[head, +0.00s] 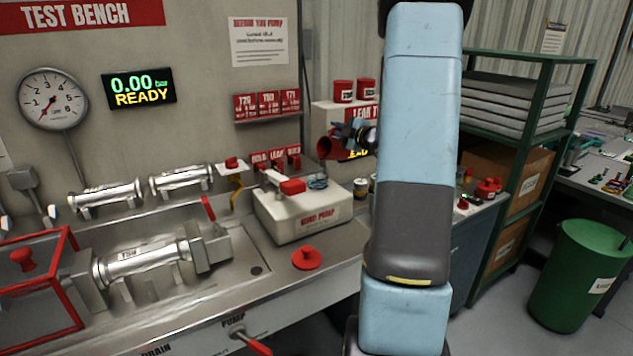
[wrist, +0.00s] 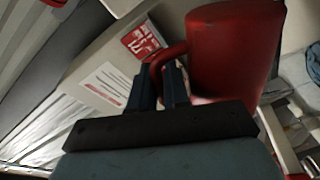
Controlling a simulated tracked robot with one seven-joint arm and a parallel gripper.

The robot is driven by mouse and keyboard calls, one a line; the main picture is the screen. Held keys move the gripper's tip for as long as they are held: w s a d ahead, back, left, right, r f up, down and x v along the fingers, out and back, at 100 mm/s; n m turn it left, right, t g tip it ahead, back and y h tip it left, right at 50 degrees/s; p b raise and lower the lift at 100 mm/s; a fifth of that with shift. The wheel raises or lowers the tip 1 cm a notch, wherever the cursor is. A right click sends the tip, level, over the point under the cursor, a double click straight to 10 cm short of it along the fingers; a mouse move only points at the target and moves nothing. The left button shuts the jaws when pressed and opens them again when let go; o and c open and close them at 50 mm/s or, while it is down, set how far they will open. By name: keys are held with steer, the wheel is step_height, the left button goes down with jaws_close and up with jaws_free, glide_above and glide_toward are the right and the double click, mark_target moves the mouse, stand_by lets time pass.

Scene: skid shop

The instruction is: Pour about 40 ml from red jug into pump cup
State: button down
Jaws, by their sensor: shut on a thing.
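The red jug (head: 328,147) is held in the air above and behind the white hand pump (head: 304,216). It looks tilted, with its dark mouth toward the left. No liquid stream shows. My gripper (head: 357,132) is shut on the jug's handle, partly hidden by my arm. In the wrist view my gripper (wrist: 160,85) grips the handle beside the red jug body (wrist: 235,50). A small bluish round fitting (head: 317,182) sits on top of the pump; I cannot tell if it is the pump cup. A red cap (head: 306,258) lies on the bench in front of the pump.
A white box with red cans (head: 343,91) stands behind the jug. Small cans (head: 361,188) stand to the pump's right. A clamped steel cylinder (head: 145,258) lies in the tray at left.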

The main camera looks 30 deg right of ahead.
steer(key=shift+d+f+m, duration=0.5)
steer(key=shift+d, duration=0.05)
steer(key=shift+w+d+r+m, duration=0.15)
steer(key=shift+d+m, duration=0.3)
steer(key=shift+m, duration=0.45)
steer(key=shift+d+r+m+b, duration=0.15)
steer(key=shift+m+b, duration=0.15)
steer(key=shift+m, duration=0.3)
steer(key=shift+w+d+f+m+b, duration=0.1)
steer(key=shift+d+f+m+b, duration=0.35)
steer(key=shift+m, duration=0.45)
steer(key=shift+d+f+m, duration=0.1)
steer(key=shift+f+m, duration=0.2)
steer(key=shift+f, duration=0.05)
steer(key=w+d+f+m+b, duration=0.1)
steer(key=d+f+m+b, duration=0.2)
steer(key=f+m, duration=0.3)
steer(key=shift+d+f+m, duration=0.4)
steer(key=shift+d+f, duration=0.2)
steer(key=shift+f, duration=0.45)
